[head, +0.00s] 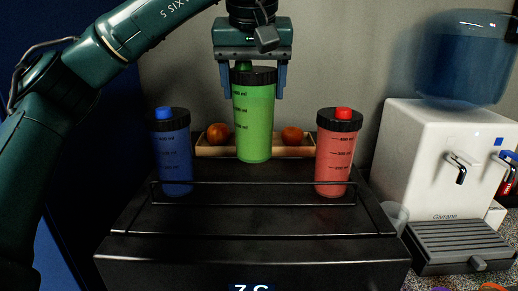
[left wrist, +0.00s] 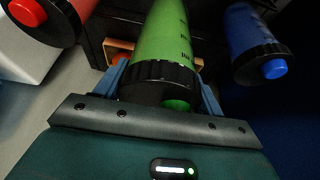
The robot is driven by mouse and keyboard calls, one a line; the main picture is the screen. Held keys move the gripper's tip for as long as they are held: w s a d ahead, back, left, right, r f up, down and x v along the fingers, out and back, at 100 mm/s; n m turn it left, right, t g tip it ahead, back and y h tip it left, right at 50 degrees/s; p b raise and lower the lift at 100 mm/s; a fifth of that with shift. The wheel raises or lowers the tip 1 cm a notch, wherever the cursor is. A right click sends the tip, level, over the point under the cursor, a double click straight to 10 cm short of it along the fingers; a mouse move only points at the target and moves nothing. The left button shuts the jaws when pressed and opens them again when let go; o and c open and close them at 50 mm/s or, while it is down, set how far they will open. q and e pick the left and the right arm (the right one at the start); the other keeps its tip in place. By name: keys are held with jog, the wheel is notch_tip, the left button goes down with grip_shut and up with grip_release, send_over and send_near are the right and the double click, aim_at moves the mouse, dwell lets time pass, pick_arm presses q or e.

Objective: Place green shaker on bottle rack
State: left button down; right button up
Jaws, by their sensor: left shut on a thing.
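The green shaker (head: 254,125) with a black lid hangs upright from my left gripper (head: 252,82), whose blue fingers are shut on its lid. In the head view it is above the black bottle rack (head: 250,220), between the blue shaker (head: 174,155) and the red shaker (head: 333,155). Whether its base touches the rack I cannot tell. In the left wrist view the green shaker (left wrist: 165,40) lies between the fingers of my left gripper (left wrist: 167,85). The blue shaker (left wrist: 257,45) and red shaker (left wrist: 40,20) show on either side. My right gripper is not in view.
A wooden tray (head: 208,152) with orange fruits (head: 292,135) lies behind the green shaker. A white water dispenser (head: 430,150) with a blue jug (head: 465,60) stands at the right. A clear cup (head: 394,216) is beside the rack. The rack's middle is free between the two shakers.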

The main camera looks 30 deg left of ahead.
aim_at(252, 73)
pick_arm(q)
jog(key=f, duration=0.2)
jog(key=shift+s+f, duration=0.2)
jog(key=shift+f, duration=0.1)
jog(key=shift+w+f+b, duration=0.1)
jog(key=shift+f+b, duration=0.45)
jog(key=shift+f, duration=1.65)
jog(key=shift+f, duration=0.15)
jog(key=shift+c, duration=1)
grip_release()
jog(key=shift+r, duration=0.55)
jog(key=p+v, duration=0.2)
jog(key=v, duration=0.9)
jog(key=shift+s, duration=0.25)
